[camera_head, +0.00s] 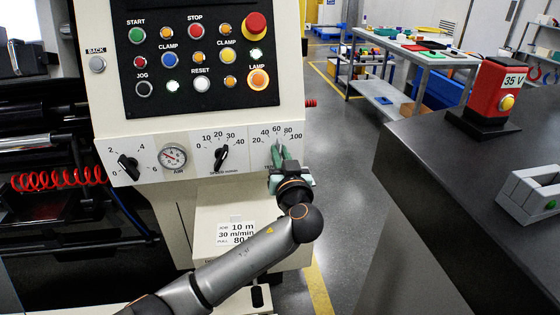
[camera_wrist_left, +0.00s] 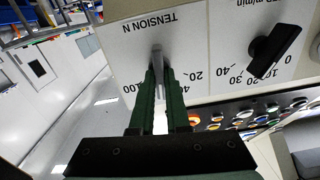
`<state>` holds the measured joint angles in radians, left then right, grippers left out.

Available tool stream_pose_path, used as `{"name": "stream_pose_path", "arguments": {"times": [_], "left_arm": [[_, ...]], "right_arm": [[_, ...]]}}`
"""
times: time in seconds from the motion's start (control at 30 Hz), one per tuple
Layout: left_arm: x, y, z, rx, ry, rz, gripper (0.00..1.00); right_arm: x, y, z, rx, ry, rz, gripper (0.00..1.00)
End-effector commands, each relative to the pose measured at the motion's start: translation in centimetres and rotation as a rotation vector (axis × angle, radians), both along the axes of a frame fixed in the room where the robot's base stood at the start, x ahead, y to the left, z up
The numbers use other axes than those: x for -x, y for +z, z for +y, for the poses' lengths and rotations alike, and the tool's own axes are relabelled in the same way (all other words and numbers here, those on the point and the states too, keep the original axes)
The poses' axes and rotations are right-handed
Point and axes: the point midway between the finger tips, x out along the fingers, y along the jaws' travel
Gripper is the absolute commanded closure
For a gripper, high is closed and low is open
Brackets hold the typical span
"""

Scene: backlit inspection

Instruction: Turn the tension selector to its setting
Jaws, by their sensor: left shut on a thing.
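The tension selector (camera_wrist_left: 156,62) is a grey lever-like knob on a white plate (camera_wrist_left: 120,50) marked TENSION N. In the head view, the plate (camera_head: 291,143) is the rightmost of the white dial plates, with marks from 20 to 100. My left gripper (camera_wrist_left: 161,80) has its green fingers shut on the knob, one on each side. In the head view, my left gripper (camera_head: 280,156) hides most of the knob. In the wrist view the fingers cover part of the scale, so I cannot tell its exact setting. My right gripper is not in view.
A job card (camera_head: 237,232) below reads 10 m, 30 m/min and pull 80. The speed knob (camera_head: 221,155) and air gauge (camera_head: 173,156) sit to the left. A dark counter (camera_head: 455,165) with a red 35 V device (camera_head: 489,90) stands at right.

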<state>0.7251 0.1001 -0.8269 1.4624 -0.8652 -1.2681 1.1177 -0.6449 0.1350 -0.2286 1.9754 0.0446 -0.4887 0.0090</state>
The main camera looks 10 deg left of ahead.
Motion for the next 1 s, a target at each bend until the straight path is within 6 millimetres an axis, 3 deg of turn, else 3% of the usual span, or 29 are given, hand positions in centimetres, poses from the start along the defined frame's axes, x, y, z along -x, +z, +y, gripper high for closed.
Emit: {"name": "stream_pose_path", "arguments": {"times": [0.2, 0.5, 1.0], "left_arm": [[0.0, -0.1, 0.0, -0.125, 0.002, 0.054, 1.0], [-0.1, -0.1, -0.1, -0.293, 0.002, 0.124, 1.0], [-0.1, -0.1, -0.2, -0.373, 0.002, 0.158, 1.0]], "right_arm": [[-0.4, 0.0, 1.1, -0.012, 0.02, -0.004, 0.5], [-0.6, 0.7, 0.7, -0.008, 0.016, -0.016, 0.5], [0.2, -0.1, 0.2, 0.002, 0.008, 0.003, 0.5]]}}
